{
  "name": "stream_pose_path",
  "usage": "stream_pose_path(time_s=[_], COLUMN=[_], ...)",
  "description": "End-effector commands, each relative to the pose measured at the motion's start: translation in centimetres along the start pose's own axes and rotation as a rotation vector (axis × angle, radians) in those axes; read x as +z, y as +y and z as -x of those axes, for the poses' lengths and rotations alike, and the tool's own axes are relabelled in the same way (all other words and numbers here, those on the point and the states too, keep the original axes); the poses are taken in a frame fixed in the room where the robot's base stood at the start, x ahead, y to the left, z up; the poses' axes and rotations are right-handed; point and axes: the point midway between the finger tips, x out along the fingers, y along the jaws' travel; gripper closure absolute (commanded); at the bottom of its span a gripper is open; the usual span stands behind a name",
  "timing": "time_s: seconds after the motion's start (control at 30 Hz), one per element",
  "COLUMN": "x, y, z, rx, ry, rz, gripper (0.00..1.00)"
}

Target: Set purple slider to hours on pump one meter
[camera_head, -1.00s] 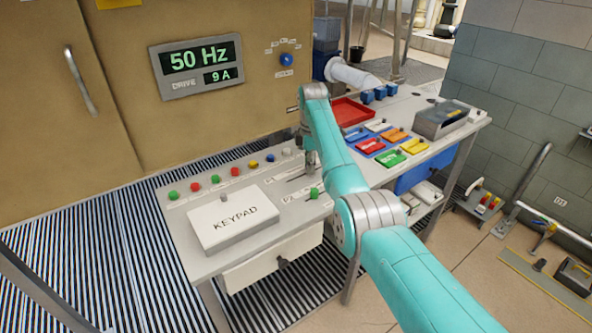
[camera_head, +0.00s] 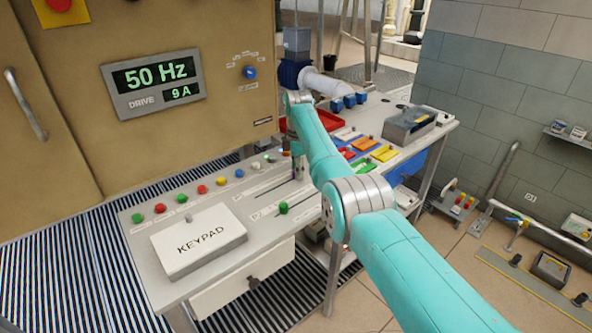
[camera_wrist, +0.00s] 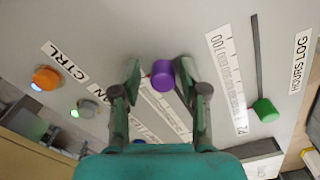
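The purple slider knob (camera_wrist: 162,75) shows in the wrist view, between the two fingertips of my gripper (camera_wrist: 160,75). A narrow gap seems to show on each side of the knob, so the fingers look open around it. In the head view my gripper (camera_head: 297,168) points down at the console (camera_head: 150,262), by the upper slider slot; the purple knob is mostly hidden there. A white scale strip (camera_wrist: 228,80) runs beside the purple slider. No label reading pump one meter is legible.
A green slider knob (camera_head: 283,208) sits in the neighbouring slot, near an HOURS LOG label (camera_wrist: 301,60). A row of coloured buttons and a KEYPAD box (camera_head: 198,238) are to the left. A drive display (camera_head: 155,83) is behind. Coloured trays (camera_head: 383,154) lie right.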

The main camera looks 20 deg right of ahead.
Motion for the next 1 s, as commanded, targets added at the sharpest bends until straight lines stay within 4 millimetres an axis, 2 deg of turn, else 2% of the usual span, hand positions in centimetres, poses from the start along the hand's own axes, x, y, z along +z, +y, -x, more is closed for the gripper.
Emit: stream_pose_path(time_s=[0.27,0.43,0.57,0.8,1.0], x=[-0.2,-0.2,-0.2,-0.1,-0.1], y=[0.0,0.0,0.0,0.1,0.1], z=[0.0,1.0,3.0,7.9,10.7], rx=[-0.002,-0.001,0.001,0.001,-0.001], ry=[0.001,0.002,0.002,0.001,0.001], rz=[0.002,0.002,0.002,0.002,0.001], gripper=[0.48,0.48,0.48,0.48,0.48])
